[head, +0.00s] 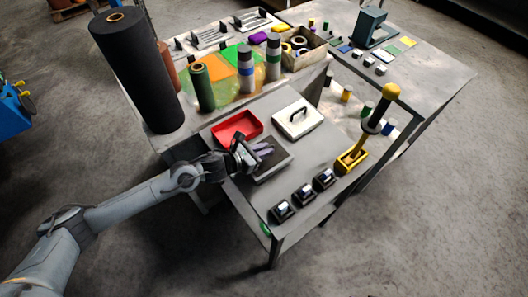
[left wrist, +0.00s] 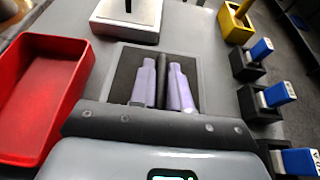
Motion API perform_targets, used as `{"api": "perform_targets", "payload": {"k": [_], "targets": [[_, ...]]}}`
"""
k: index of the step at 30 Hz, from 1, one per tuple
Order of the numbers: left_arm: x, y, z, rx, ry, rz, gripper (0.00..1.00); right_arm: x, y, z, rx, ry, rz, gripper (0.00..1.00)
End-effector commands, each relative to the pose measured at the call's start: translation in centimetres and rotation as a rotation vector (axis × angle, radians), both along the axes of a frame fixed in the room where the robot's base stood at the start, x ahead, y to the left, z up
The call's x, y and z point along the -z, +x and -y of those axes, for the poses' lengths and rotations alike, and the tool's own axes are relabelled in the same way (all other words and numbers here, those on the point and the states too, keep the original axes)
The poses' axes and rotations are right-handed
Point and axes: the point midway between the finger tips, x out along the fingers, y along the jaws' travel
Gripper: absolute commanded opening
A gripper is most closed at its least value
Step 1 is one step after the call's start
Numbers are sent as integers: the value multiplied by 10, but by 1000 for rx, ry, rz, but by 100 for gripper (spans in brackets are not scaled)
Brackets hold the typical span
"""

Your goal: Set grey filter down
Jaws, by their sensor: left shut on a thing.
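My left gripper (head: 262,149) is over a square grey frame (head: 270,174) with a dark inside on the table. In the left wrist view, its two pale purple fingers (left wrist: 163,84) are shut on a thin dark upright piece, the grey filter (left wrist: 162,75), seen almost edge-on. Below it lies the same frame with its dark inside (left wrist: 126,72). I cannot tell whether the filter touches the frame. The filter is hard to make out in the head view. My right gripper is not in view.
A red tray (head: 237,124) lies behind left, and a pale plate with a black handle (head: 297,117) behind right. Three black holders (head: 304,195) line the front edge. A yellow stand (head: 351,159) holds a tool at right. A tall black roll (head: 135,70) stands at left.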

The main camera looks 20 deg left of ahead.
Motion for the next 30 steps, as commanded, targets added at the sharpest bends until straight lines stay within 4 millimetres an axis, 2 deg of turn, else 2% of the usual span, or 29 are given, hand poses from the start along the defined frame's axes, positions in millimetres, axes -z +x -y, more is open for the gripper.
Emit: {"api": "perform_targets", "payload": {"k": [3,15,16,21,30], "targets": [[11,0,1,0,-2,2,0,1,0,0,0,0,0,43],[16,0,1,0,-2,3,0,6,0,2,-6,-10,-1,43],[17,0,0,0,-1,1,18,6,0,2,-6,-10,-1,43],[15,0,0,0,-1,1,42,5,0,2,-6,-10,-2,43],[14,0,0,0,-1,1,42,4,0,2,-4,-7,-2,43]]}}
